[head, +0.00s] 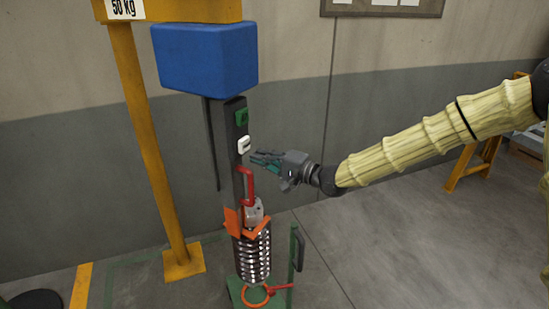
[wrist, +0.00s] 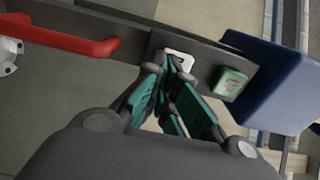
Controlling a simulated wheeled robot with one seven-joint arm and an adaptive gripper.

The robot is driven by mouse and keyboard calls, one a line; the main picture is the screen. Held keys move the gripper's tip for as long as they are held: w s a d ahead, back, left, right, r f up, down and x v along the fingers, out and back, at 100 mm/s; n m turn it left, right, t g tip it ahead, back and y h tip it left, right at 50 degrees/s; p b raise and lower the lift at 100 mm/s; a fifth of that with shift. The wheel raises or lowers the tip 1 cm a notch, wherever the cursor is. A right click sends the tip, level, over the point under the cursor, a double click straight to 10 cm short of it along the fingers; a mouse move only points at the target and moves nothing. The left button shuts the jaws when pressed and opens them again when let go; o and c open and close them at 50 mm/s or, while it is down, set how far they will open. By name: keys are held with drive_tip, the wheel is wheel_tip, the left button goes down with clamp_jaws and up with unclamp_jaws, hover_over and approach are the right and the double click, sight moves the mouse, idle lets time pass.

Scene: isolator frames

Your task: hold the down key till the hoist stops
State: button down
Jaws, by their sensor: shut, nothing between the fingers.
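A dark upright control bar (head: 230,165) hangs below a blue hoist body (head: 205,57). It bears a green key (head: 242,117) at the top and a white key (head: 243,144) below it. In the wrist view the white key (wrist: 174,66) lies just beyond my fingertips, and the green key (wrist: 231,82) is to its right. My gripper (head: 256,160) is shut and empty, its fingertips at the white key's lower part. I cannot tell whether they touch it. The fingers (wrist: 170,70) partly cover the key in the wrist view. The key markings are too small to read surely.
A red handle (head: 248,186) sits on the bar below the keys; it also shows in the wrist view (wrist: 70,38). Below are an orange hook piece (head: 247,224) and a metal coil (head: 255,255) on a green stand (head: 291,255). A yellow post (head: 148,150) stands left.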

sight(244, 145)
drive_tip(key=x, duration=0.2)
drive_tip(key=shift+w+a+p, duration=0.2)
drive_tip(key=shift+p, duration=0.15)
drive_tip(key=shift+a, duration=0.1)
